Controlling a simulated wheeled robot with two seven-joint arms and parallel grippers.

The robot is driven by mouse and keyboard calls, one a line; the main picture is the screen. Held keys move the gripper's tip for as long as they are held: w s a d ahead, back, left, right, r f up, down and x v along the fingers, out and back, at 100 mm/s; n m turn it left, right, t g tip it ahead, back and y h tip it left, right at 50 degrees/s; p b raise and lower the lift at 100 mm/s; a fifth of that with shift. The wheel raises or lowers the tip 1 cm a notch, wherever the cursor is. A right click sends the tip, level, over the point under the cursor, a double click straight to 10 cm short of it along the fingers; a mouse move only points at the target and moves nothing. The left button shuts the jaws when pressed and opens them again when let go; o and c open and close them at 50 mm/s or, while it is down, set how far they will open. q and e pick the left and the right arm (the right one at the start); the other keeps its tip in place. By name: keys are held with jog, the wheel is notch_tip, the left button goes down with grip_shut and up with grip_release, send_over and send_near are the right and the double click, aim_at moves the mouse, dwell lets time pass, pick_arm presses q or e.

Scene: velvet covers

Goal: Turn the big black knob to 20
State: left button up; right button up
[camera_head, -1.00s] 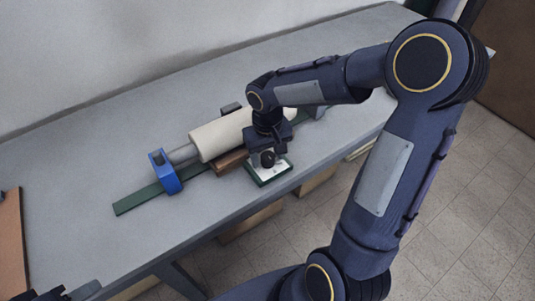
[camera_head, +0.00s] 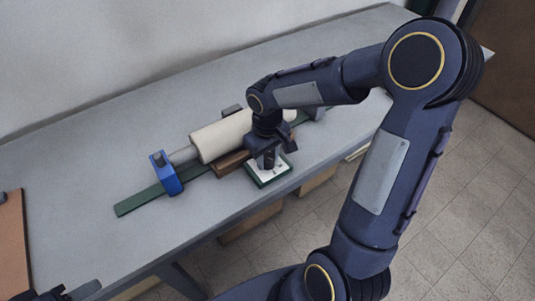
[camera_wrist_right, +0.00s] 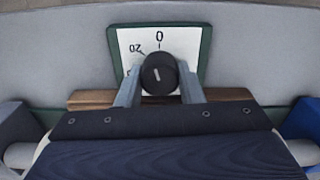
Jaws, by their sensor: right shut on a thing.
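The big black knob (camera_wrist_right: 159,73) sits on a white dial plate (camera_wrist_right: 188,42) with a green frame; the plate also shows in the head view (camera_head: 283,170). In the right wrist view, 0 is at the plate's top and 20 at its upper left. The knob's white mark is nearly upright, its top leaning slightly left, close to the 0 direction. My right gripper (camera_wrist_right: 159,90) is shut on the knob, one finger on each side. In the head view my right gripper (camera_head: 265,160) hides the knob. A dark part of my left gripper (camera_head: 62,294) shows at the lower left corner.
Beside the plate, a cream roller (camera_head: 220,136) lies along a green rail (camera_head: 137,202) with a blue end support (camera_head: 165,173). A brown block (camera_head: 229,163) lies between roller and plate. A brown board (camera_head: 12,240) lies at the left. The grey table (camera_head: 110,135) is otherwise largely clear.

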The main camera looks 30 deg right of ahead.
aim_at(267, 157)
jog(key=n+p, duration=0.2)
jog(key=n, duration=0.4)
jog(key=shift+n, duration=0.4)
dwell(0.4)
jog(key=o, duration=1)
notch_tip(267, 157, up, 8)
jog(key=shift+f+p, duration=0.1)
jog(key=shift+p, duration=0.35)
